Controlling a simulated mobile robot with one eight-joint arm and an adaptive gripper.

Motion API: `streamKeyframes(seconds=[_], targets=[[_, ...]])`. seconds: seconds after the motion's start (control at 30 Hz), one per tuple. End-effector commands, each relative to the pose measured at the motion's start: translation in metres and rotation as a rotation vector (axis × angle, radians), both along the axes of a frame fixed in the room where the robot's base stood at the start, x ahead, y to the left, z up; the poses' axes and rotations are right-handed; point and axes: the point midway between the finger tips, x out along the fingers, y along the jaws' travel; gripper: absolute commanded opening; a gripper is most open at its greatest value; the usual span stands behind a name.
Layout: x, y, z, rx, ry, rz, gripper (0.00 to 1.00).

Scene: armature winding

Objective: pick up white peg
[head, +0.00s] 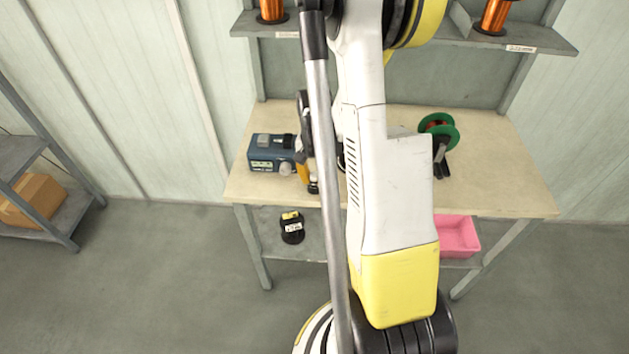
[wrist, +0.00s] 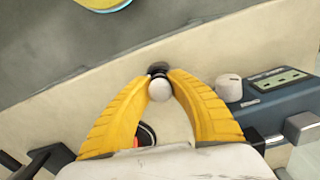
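The white peg (wrist: 160,90) shows in the wrist view as a small rounded white end between the two yellow fingers of my gripper (wrist: 160,78). The fingers converge at their tips, with the peg filling the gap and appearing to touch both sides. A dark piece shows just beyond the peg. The peg's far part is hidden, and I cannot tell whether it touches the table. In the head view, my gripper (head: 308,180) is low over the left front of the workbench (head: 500,185), mostly hidden by my arm; the peg cannot be made out there.
A blue device (head: 265,152) with a white knob (wrist: 229,87) stands close beside my gripper. A green spool (head: 438,128) is at the bench's right. Copper spools (head: 495,15) stand on the shelf above. A pink bin (head: 458,235) is below. The bench's right front is clear.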

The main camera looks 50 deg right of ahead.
Motion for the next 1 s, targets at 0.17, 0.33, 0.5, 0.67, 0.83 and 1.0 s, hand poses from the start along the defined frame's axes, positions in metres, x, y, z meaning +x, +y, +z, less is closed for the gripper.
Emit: streamKeyframes(seconds=[0.17,0.33,0.5,0.67,0.83,1.0], targets=[[0.0,0.0,0.0,0.0,0.0,0.0,0.0],[0.0,0.0,0.001,0.0,0.0,0.0,0.0],[0.0,0.0,0.013,0.0,0.0,0.0,0.0],[0.0,0.0,0.039,0.0,0.0,0.0,0.0],[-0.03,-0.011,0.063,0.0,0.0,-0.007,0.0],[-0.068,-0.024,0.087,0.0,0.0,-0.005,0.0]])
